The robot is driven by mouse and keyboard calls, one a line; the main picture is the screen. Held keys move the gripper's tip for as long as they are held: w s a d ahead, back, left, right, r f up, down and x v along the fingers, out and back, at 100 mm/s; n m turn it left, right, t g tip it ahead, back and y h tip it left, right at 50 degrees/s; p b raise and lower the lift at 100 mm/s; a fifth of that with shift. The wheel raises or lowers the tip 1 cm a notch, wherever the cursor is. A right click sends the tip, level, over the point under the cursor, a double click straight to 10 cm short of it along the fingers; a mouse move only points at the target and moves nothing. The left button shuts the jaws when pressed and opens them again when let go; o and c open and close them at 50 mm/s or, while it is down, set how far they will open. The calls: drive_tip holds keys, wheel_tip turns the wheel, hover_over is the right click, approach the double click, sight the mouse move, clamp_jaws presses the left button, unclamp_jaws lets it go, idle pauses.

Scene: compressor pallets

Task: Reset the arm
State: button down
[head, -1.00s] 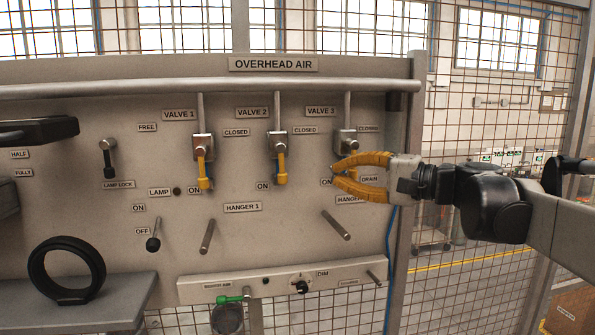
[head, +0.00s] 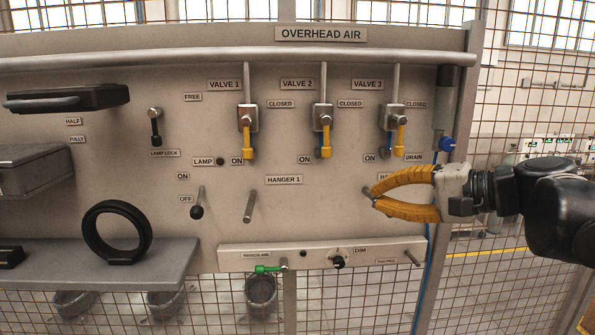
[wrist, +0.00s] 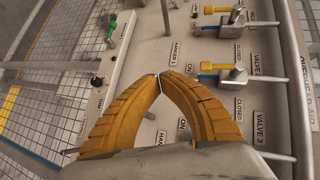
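My gripper (head: 370,194) has two curved yellow fingers. It is in front of the right part of the panel (head: 330,225), below the valve 3 handle (head: 401,138), and covers most of the second hanger's label. A small grey bit shows at its tips, perhaps the second hanger peg, which is otherwise hidden. In the wrist view the fingertips (wrist: 159,78) meet, with nothing clear held between them. My arm reaches in from the right.
Yellow handles of valve 1 (head: 247,141) and valve 2 (head: 326,140) hang down. The hanger 1 peg (head: 250,206) sticks out left of my gripper. A black ring (head: 90,238) stands on a shelf (head: 180,262). A strip with a dial (head: 338,261) lies below. Mesh fencing surrounds the panel.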

drive_tip(key=s+a+f+n+g+h, duration=0.2)
drive_tip(key=s+f+h, duration=0.1)
drive_tip(key=s+f, duration=0.4)
drive_tip(key=s+a+f+n+g+h, duration=0.1)
drive_tip(key=s+a+f+n+h, duration=0.2)
drive_tip(key=f, duration=0.6)
drive_tip(key=s+d+f+n+h, duration=0.3)
drive_tip(key=s+d+f+h, duration=0.15)
drive_tip(key=s+f, duration=0.45)
wheel_tip(320, 180, down, 26)
drive_tip(key=w+b, duration=0.1)
drive_tip(key=b, duration=2.4)
drive_tip(key=shift+d+m+b, duration=0.15)
drive_tip(key=shift+m+b, duration=0.15)
drive_tip(key=shift+r, duration=0.15)
